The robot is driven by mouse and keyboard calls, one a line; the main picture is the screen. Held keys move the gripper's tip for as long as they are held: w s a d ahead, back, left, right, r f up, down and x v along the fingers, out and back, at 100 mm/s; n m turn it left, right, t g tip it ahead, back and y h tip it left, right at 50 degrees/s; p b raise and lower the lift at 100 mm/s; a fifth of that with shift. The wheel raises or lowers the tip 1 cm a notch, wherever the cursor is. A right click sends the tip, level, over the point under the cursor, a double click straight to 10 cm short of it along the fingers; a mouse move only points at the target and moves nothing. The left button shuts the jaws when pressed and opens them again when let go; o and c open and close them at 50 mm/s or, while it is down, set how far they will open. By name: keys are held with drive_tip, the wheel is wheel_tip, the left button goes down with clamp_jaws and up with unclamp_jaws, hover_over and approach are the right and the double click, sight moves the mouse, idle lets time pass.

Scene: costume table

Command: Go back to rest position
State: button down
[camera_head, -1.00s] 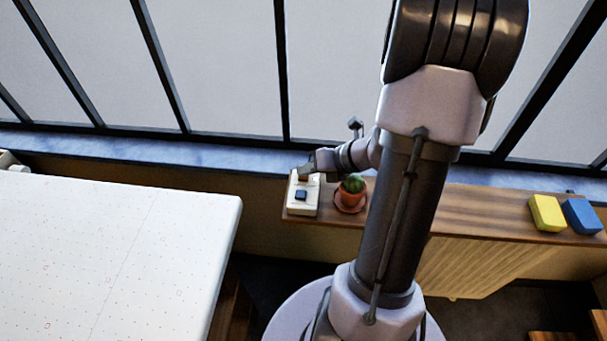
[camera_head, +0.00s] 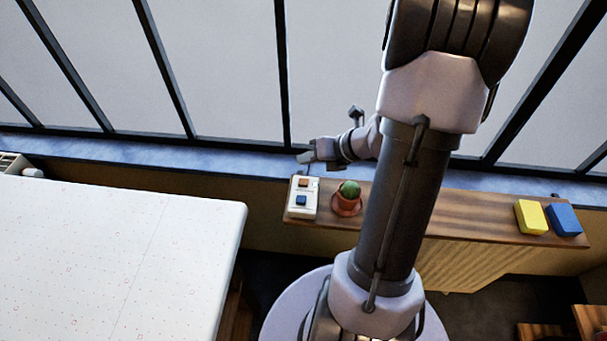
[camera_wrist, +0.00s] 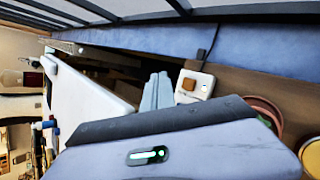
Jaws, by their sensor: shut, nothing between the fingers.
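My gripper (camera_head: 306,158) is above and just behind the far end of a white switch box, apart from it. Its fingers also show in the wrist view (camera_wrist: 157,91), held together with nothing between them. The white switch box (camera_head: 303,212) stands at the left end of the wooden shelf. It has an orange button (camera_head: 304,183) at the back and a blue button (camera_head: 301,200) in front. In the wrist view the orange button (camera_wrist: 189,84) shows on the box, right of the fingers; the blue button is hidden there.
A potted cactus (camera_head: 347,196) stands right of the box on the wooden shelf (camera_head: 460,214). A yellow block (camera_head: 531,217) and a blue block (camera_head: 564,219) lie at its right end. A white table (camera_head: 110,260) fills the left. The window (camera_head: 220,65) is behind.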

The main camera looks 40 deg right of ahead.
drive_tip(key=shift+f, duration=0.15)
drive_tip(key=a+r+n+g+y, duration=0.1)
drive_tip(key=a+r+n, duration=0.4)
drive_tip(key=a+n, duration=0.3)
drive_tip(key=a+r+n+g+y, duration=0.1)
drive_tip(key=a+r+n, duration=0.4)
drive_tip(key=a+n, duration=0.25)
drive_tip(key=s+a+r+n+h, duration=0.1)
drive_tip(key=s+a+r+n, duration=0.1)
drive_tip(key=n, duration=0.5)
drive_tip(key=s+a+r+n+b, duration=0.1)
drive_tip(key=s+a+r+n, duration=0.1)
drive_tip(key=s+a+n, duration=0.3)
drive_tip(key=s+a+r+n+g+h, duration=0.1)
drive_tip(key=s+a+r+n, duration=0.2)
drive_tip(key=n, duration=0.7)
drive_tip(key=shift+s+a+h, duration=0.3)
drive_tip(key=shift+s+a, duration=0.45)
drive_tip(key=shift+a, duration=0.25)
drive_tip(key=shift+r, duration=0.1)
